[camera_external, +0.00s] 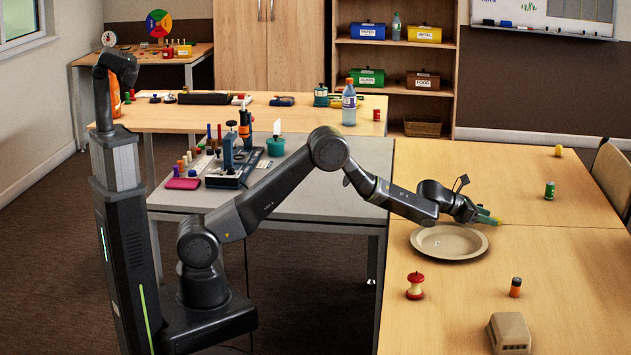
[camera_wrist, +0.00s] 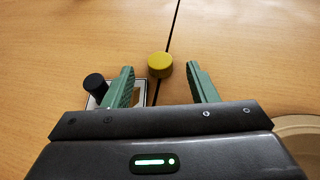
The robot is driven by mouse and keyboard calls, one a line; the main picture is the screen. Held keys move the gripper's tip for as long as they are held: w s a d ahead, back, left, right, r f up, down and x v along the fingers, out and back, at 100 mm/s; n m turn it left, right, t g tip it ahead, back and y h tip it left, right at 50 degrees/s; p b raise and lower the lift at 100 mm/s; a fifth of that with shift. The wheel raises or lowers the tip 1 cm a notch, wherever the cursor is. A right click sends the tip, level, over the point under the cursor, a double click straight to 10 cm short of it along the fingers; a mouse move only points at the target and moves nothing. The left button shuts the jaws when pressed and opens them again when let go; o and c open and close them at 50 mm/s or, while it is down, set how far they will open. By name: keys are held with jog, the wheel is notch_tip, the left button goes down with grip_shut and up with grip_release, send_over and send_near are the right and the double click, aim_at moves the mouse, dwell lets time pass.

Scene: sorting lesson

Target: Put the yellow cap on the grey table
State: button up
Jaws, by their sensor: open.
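The yellow cap (camera_wrist: 160,65) stands on the wooden table, by the dark seam between two tabletops. In the wrist view it is ahead of and between the fingertips of my gripper (camera_wrist: 160,75), not visibly touching either. My gripper (camera_external: 490,217) is open, low over the wooden table behind the beige plate; the cap is largely hidden by the fingers in the external view. The grey table (camera_external: 320,202) stands left of the wooden table, under my arm, with a bare front right part.
The beige plate (camera_external: 449,253) lies just in front of my gripper. A black cylinder (camera_wrist: 95,84) is beside the left finger. A green can (camera_external: 549,189), an apple core (camera_external: 415,287) and a battery-like cylinder (camera_external: 515,288) stand around. Tools crowd the grey table's left part.

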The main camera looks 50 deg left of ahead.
jog(key=shift+p+x, duration=0.3)
jog(key=shift+x, duration=0.6)
jog(key=c, duration=1.1)
grip_shut()
notch_tip(320, 180, up, 10)
jog(key=p, duration=0.6)
